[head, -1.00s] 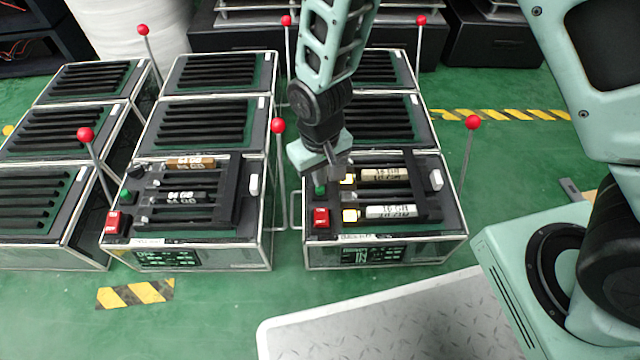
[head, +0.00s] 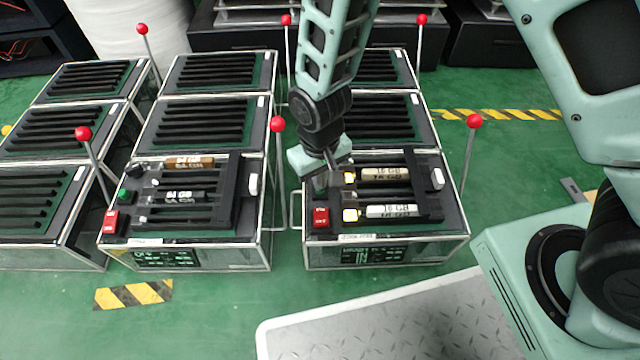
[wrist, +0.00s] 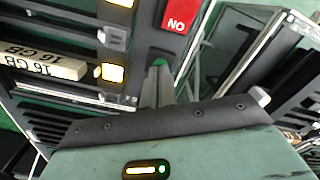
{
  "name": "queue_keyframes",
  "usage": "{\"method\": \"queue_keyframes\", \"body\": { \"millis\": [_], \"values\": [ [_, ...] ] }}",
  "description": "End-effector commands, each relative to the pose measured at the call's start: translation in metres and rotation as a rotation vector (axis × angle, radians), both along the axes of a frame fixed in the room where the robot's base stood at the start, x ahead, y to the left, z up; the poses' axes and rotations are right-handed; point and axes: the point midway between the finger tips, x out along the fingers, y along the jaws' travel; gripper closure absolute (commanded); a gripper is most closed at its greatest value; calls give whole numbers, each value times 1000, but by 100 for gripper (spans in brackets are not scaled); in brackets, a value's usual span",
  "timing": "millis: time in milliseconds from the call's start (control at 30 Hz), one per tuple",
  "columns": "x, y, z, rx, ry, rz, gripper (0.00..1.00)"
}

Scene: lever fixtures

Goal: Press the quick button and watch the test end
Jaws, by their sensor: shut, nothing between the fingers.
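My gripper (head: 321,190) is shut and empty, pointing down over that spot. In the wrist view its fingertips (wrist: 157,72) are at the green button and partly cover it. I cannot tell whether they press it. Two lit yellow lamps (head: 350,214) stand beside white and tan 16 GB sticks (head: 392,211). The front display (head: 372,255) is lit, its text too small to read surely.
A similar machine (head: 185,256) stands to the left with its own green button (head: 124,196) and red button (head: 111,221). Red-knobbed levers (head: 473,121) rise beside the machines. More machines stand behind. Green floor (head: 210,310) is open in front.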

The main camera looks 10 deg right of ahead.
Motion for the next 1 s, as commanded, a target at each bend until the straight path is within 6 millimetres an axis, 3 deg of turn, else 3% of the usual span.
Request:
{"method": "queue_keyframes", "body": {
  "millis": [233, 1000],
  "values": [
    [0, 0, 8, 0, 0, 0, 100],
    [0, 0, 79, 0, 0, 0, 100]
  ]
}}
